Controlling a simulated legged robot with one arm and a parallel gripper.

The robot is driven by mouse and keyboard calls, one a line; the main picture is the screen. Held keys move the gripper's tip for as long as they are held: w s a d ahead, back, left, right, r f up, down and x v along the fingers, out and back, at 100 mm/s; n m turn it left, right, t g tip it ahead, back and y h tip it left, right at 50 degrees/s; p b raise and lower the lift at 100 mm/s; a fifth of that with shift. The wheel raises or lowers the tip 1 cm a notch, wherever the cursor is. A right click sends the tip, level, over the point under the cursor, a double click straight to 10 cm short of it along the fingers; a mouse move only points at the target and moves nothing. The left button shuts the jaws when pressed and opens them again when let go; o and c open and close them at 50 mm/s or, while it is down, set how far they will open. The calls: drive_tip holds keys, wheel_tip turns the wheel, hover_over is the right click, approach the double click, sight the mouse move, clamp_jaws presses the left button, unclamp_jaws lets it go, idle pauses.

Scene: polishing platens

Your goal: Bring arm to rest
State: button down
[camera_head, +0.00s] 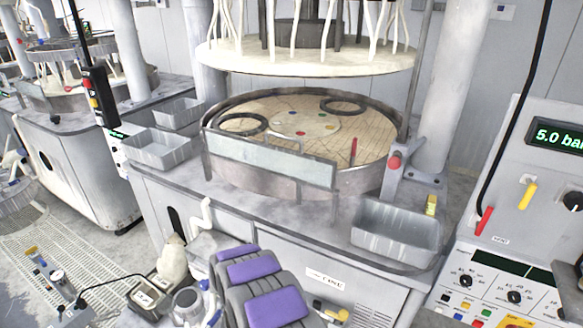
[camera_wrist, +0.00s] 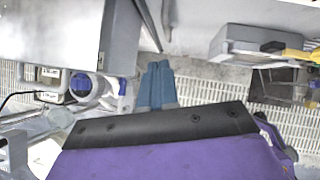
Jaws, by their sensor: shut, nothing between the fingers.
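My gripper (camera_wrist: 159,66) shows in the wrist view as two blue-grey fingers lying side by side beyond a black edge and a purple cover. The fingers are together with nothing between them. Pale grated floor (camera_wrist: 200,88) lies beneath and around the fingertips. In the head view, purple and dark grey segments that look like my arm show at the bottom centre, in front of the machine cabinet. I cannot make out the fingers in that view.
The round polishing platen (camera_head: 320,150) holds dark rings, under a raised white disc (camera_head: 305,55). A grey bin (camera_head: 396,232) sits at the bench's right front, and another bin (camera_head: 157,150) at left. A control panel (camera_head: 515,235) stands right.

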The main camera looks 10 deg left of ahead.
wheel_tip(320, 180, up, 23)
drive_tip(key=a+n+y, duration=0.2)
drive_tip(key=n+y, duration=0.5)
drive_tip(key=n, duration=0.7)
drive_tip(key=s+d+r+n+g+y, duration=0.1)
drive_tip(key=s+d+r+n, duration=0.4)
drive_tip(key=s+r+n, duration=0.15)
drive_tip(key=s+d+n+g+h, duration=0.3)
drive_tip(key=s+d+n, duration=0.5)
drive_tip(key=s+d, duration=0.8)
drive_tip(key=s+d+n+g+h, duration=0.4)
drive_tip(key=s+d+n, duration=0.4)
drive_tip(key=s+d, duration=0.8)
drive_tip(key=s+g, duration=0.1)
drive_tip(key=s, duration=0.6)
drive_tip(key=shift+d+r+n, duration=0.15)
drive_tip(key=shift+r+n, duration=0.2)
drive_tip(key=shift+r, duration=0.05)
